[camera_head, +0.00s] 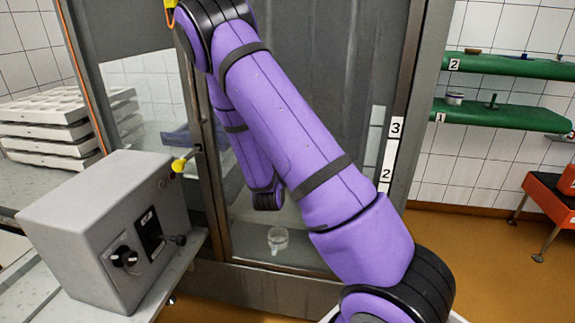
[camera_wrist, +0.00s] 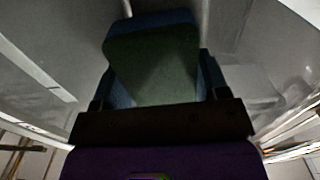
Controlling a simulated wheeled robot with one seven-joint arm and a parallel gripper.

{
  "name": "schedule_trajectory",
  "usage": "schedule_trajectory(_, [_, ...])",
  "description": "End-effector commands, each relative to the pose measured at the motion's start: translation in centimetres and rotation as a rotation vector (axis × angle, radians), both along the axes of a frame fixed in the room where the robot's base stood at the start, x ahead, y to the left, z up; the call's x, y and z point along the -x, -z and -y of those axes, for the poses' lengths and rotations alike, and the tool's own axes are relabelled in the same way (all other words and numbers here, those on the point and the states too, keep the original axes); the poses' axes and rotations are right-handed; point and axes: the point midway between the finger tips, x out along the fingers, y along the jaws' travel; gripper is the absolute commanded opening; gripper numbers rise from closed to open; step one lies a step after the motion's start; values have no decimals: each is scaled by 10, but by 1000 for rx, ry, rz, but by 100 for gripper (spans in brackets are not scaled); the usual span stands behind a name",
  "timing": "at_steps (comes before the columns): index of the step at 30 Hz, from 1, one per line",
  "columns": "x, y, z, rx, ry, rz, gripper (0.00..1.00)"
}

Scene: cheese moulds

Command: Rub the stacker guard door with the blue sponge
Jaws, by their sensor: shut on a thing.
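The stacker guard door (camera_head: 335,50) is a tall grey, partly see-through panel in a metal frame, standing behind my arm in the head view. In the wrist view, a blue sponge (camera_wrist: 152,70) with a dark green face sits between the fingers of my gripper (camera_wrist: 155,92). My gripper is shut on it. A smooth grey surface spreads around the sponge in that view; I cannot tell whether they touch. In the head view my arm bends down in front of the panel, and the gripper and sponge are hidden behind it.
A grey control box (camera_head: 110,225) with knobs stands at the left, near a yellow-ended handle (camera_head: 183,163). White moulds (camera_head: 55,125) are stacked behind it. A clear cup (camera_head: 278,240) stands low by the panel. Green shelves (camera_head: 505,115) and a red bench (camera_head: 550,200) are at the right.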

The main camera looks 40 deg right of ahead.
Motion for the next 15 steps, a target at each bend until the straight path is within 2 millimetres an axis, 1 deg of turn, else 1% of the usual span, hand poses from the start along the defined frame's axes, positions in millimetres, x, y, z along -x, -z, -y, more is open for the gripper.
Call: schedule_trajectory(15, [-27, -1, -22, 0, -7, 6, 49])
